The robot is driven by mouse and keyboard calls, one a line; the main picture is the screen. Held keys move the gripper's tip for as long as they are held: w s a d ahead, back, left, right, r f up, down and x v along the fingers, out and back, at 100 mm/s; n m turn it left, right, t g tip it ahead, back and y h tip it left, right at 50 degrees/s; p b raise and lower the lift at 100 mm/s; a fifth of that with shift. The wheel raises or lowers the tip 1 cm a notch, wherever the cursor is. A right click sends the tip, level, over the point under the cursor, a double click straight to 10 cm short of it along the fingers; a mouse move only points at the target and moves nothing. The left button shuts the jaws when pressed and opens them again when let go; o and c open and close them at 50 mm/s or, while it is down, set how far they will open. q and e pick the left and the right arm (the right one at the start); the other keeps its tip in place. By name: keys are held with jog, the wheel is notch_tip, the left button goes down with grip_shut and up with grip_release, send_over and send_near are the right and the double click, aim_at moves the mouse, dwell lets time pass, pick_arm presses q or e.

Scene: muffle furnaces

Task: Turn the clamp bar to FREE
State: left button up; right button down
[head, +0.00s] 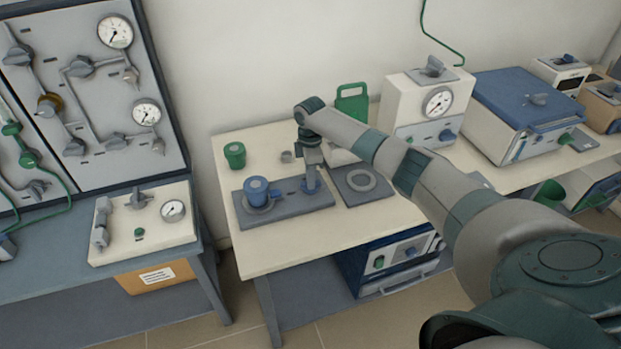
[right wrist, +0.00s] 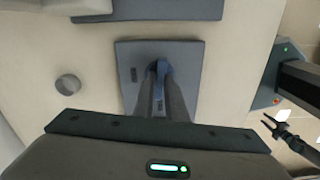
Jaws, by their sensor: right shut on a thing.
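The clamp bar is a small blue bar (right wrist: 164,69) near one end of a grey plate (right wrist: 190,55). In the head view the plate (head: 285,208) lies on the pale bench with a lidded blue cup (head: 257,190) at its left part. My right gripper (head: 311,178) points down over the plate's right end, shut on the clamp bar. In the right wrist view its fingers reach down to the bar and partly hide it. Dark marks on the plate are too small to read. A small dark forked shape at the right wrist view's edge may be my left gripper (right wrist: 275,124).
A second plate with a ring (head: 362,180) lies just right. A green cup (head: 235,155), a small grey cylinder (head: 287,156) and a green container (head: 352,103) stand behind. A gauge box (head: 438,103) and a blue-lidded furnace (head: 530,105) are to the right. The bench front is clear.

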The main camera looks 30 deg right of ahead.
jog(key=shift+w+r+n, duration=0.1)
jog(key=shift+n, duration=0.7)
jog(key=c, duration=1.8)
grip_release()
jog(key=shift+r, duration=0.1)
notch_tip(320, 180, up, 17)
jog(key=b, duration=0.4)
